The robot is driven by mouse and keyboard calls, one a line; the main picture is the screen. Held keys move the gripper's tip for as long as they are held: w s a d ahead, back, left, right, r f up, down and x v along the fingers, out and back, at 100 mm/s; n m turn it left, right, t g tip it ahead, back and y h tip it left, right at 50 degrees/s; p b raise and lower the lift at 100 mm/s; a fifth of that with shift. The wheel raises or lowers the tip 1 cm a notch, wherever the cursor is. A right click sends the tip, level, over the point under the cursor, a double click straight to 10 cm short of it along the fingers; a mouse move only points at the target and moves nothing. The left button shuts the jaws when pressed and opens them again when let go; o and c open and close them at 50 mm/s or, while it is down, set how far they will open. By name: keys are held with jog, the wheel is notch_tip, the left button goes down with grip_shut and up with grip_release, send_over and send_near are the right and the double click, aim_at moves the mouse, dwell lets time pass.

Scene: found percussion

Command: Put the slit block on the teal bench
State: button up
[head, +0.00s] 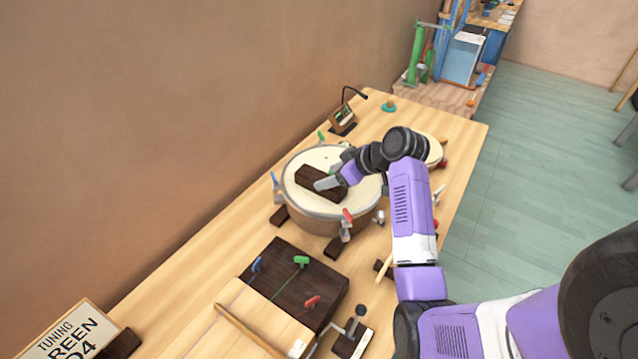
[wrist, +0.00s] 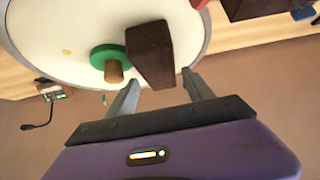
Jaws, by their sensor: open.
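A dark brown block (head: 316,178), which looks like the slit block, lies on the pale head of a round drum (head: 305,163). No slit can be made out. My gripper (head: 328,184) is open at the block's right side in the head view, one grey finger overlapping it. In the wrist view the block (wrist: 150,50) lies ahead of my open fingers (wrist: 162,88), its near end close to the gap between the tips. It does not look gripped. I cannot make out a clearly teal bench.
A green disc with a wooden knob (wrist: 112,58) lies beside the block on the drum. Coloured wing nuts ring the drum. A dark box (head: 295,290) stands in front, a small lamp (head: 345,115) behind. A wooden stand with a blue bin (head: 462,57) is farther back.

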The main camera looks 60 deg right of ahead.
aim_at(321, 177)
jog(key=p+x, duration=0.1)
jog(key=x, duration=0.4)
jog(key=shift+s+f, duration=0.1)
jog(key=shift+s, duration=0.05)
jog(key=shift+c, duration=0.4)
grip_shut()
